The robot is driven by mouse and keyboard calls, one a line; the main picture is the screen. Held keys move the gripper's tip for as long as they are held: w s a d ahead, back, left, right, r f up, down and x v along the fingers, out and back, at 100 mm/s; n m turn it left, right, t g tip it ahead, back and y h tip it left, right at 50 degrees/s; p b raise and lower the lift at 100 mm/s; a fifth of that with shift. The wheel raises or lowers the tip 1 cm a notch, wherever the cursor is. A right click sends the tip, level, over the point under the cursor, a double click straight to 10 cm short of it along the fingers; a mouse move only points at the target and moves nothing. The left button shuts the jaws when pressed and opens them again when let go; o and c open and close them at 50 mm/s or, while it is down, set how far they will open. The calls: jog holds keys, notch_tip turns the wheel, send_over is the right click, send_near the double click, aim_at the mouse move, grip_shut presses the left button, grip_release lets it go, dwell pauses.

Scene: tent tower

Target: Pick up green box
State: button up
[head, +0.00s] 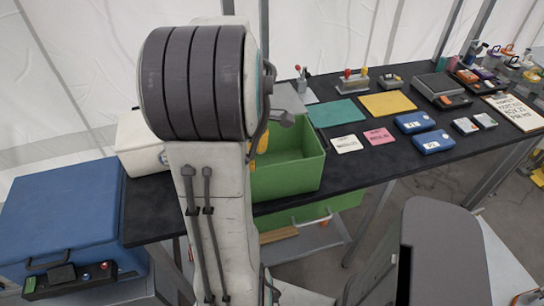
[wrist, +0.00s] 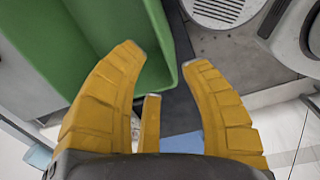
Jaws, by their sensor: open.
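The green box (head: 292,172) is an open-topped bin on the dark table, right of my arm in the head view. My arm hides its left part. In the wrist view its green walls (wrist: 60,50) fill the upper left. My gripper (wrist: 163,55) has yellow segmented fingers, spread open with nothing between them in contact. The box's right rim (wrist: 172,55) appears between the left and right fingers in the picture. I cannot tell how far the fingertips are above it. In the head view only a bit of yellow finger shows at the box's left side, beside my arm.
Another green bin (head: 325,209) sits under the table. A blue case (head: 62,210) and a white box (head: 142,145) stand to the left. Blue boxes (head: 432,142), a teal mat (head: 336,112) and a yellow mat (head: 388,104) lie to the right. Grey equipment (wrist: 225,10) shows in the wrist view.

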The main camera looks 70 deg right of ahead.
send_over(280, 171)
jog(key=f+n, duration=0.1)
jog(key=shift+y, duration=0.3)
jog(key=shift+d+f+p, duration=0.2)
jog(key=shift+f+p, duration=0.2)
jog(key=shift+f, duration=1.4)
jog(key=shift+d+f+p, duration=0.15)
jog(key=shift+f+p, duration=0.25)
jog(key=shift+f, duration=1.35)
grip_shut()
jog(key=shift+r, duration=0.1)
